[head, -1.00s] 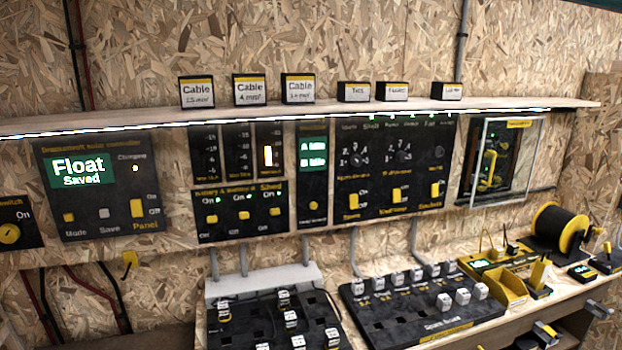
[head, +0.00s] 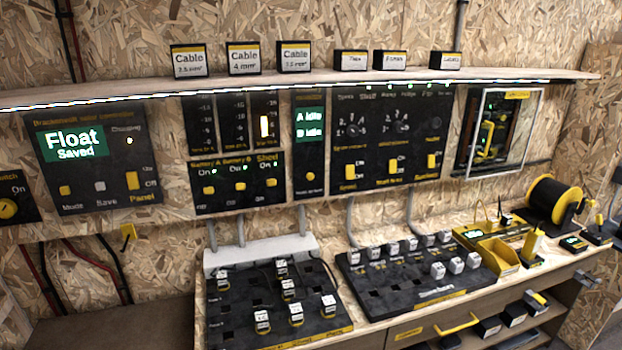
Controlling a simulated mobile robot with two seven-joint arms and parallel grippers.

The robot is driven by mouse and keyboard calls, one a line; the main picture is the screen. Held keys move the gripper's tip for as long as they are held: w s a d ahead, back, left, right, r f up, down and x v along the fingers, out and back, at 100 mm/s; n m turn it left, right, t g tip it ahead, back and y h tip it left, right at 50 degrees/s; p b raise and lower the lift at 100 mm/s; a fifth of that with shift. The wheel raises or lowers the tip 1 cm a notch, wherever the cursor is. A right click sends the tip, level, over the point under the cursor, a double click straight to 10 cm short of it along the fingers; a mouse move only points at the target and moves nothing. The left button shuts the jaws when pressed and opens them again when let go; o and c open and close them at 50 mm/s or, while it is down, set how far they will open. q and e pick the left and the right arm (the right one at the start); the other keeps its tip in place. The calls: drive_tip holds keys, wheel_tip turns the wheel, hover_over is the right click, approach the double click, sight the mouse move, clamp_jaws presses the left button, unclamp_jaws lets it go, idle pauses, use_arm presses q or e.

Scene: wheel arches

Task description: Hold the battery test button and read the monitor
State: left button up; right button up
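A narrow black panel in the middle of the wall bears a green monitor screen (head: 310,124) reading "A Idle" and "B Idle". A small round yellow button (head: 310,176) sits low on this panel, with a label too small to read. I take it to be the battery test button. Nothing touches or covers it. Neither of my grippers is in view.
A shelf with a lit front edge (head: 350,80) runs above the panels. Left are a screen (head: 72,142) reading "Float Saved" and a switch panel (head: 238,184). Socket boards (head: 350,290) lie on the bench below. A clear-fronted box (head: 500,130) juts out right.

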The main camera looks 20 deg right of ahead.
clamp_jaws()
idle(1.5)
